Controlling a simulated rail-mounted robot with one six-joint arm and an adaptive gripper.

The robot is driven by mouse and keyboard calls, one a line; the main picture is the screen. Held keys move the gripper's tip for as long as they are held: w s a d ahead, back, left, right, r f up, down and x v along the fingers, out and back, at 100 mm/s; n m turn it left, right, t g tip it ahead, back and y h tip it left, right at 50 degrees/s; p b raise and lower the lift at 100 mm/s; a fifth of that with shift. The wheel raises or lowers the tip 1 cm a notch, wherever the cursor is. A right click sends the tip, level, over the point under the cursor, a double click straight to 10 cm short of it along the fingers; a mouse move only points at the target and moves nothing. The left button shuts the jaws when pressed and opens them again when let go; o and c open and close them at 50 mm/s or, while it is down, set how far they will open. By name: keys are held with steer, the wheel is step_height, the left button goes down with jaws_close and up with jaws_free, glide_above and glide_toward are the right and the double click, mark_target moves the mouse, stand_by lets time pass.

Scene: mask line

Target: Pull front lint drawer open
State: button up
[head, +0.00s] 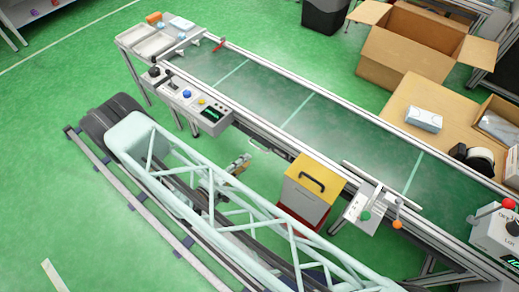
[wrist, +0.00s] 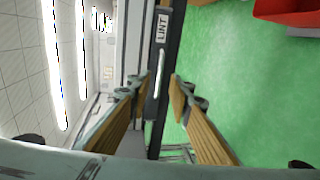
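The front lint drawer (wrist: 171,50) shows in the wrist view as a dark narrow front with a white LINT label (wrist: 161,28) and a slim pale bar handle (wrist: 159,72). In the head view the pale handle (head: 266,149) sits on the near side of the conveyor; the drawer looks shut. My gripper (wrist: 159,90) is open and empty, one finger on each side of the handle's line. I cannot tell whether the handle is between the fingertips or beyond them. In the head view my gripper (head: 240,163) is left of the handle, partly behind my arm.
A yellow-topped bin (head: 311,181) stands close to the right of the handle. A control panel (head: 190,98) with buttons is on the conveyor's near side at left. A red container (wrist: 286,10) shows in the wrist view.

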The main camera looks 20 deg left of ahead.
mark_target(259, 148)
steer(key=shift+b+x, duration=0.7)
steer(key=shift+x, duration=4.75)
steer(key=shift+c, duration=0.7)
jaws_close()
